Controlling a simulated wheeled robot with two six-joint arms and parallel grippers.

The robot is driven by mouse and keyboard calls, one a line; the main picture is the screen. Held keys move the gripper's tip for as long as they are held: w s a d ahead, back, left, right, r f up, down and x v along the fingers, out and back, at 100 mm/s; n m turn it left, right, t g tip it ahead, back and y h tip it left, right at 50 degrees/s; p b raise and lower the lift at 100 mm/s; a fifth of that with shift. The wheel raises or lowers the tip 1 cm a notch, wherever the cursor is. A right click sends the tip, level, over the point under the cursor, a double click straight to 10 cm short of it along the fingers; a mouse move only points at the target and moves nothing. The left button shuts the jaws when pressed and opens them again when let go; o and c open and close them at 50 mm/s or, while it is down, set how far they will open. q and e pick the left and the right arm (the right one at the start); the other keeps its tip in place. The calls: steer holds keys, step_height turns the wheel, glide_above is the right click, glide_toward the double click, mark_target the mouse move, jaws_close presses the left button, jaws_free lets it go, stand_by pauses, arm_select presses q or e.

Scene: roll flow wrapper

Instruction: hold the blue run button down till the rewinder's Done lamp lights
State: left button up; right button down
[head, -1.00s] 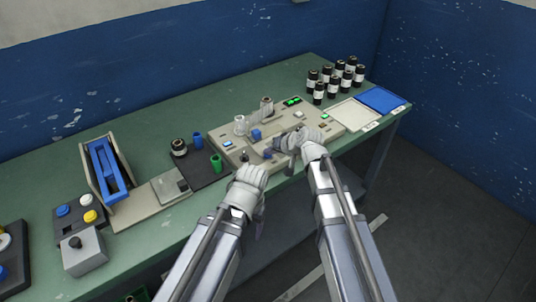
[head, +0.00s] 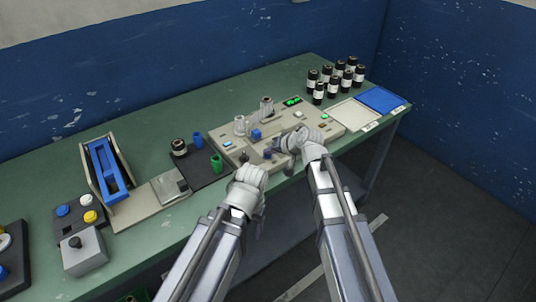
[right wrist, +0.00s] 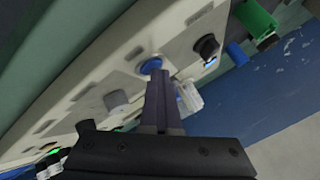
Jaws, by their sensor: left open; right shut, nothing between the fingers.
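The rewinder (head: 325,124) is a beige box on the green bench in the head view. The blue run button (head: 267,153) is on its front panel. It also shows in the right wrist view (right wrist: 150,64), just beyond the fingertips. My right gripper (head: 277,152) is shut and empty, its fingertips (right wrist: 158,76) at the button; whether they press it I cannot tell. Green lights (head: 291,101) glow at the rewinder's back; I cannot tell which lamp is Done. My left gripper (head: 261,228) is open and empty, low in front of the bench edge.
A black knob (right wrist: 207,46) stands beside the button. Green (head: 216,162) and blue (head: 197,140) cores stand left of the rewinder. The bench behind the rewinder is clear.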

mark_target(270, 157)
steer(key=shift+r, duration=0.1)
steer(key=shift+r+p, duration=0.75)
steer(key=shift+p, duration=0.1)
steer(key=shift+r, duration=0.15)
step_height(270, 157, up, 5)
steer(key=p, duration=0.5)
steer(key=s+d+f+n+g+h, duration=0.1)
steer(key=s+f+g+h, duration=0.1)
steer(key=s, duration=0.6)
steer(key=s+d+f+n+g+h, duration=0.2)
steer(key=s+h, duration=0.1)
steer(key=s, duration=0.6)
steer(key=s+d+f+n+g+h, duration=0.1)
steer(key=s+d+f+g+h, duration=0.1)
steer(key=s, duration=0.6)
steer(key=shift+s+d+g+h+p, duration=0.25)
steer(key=shift+s+g+h+p, duration=0.15)
steer(key=shift+g, duration=0.2)
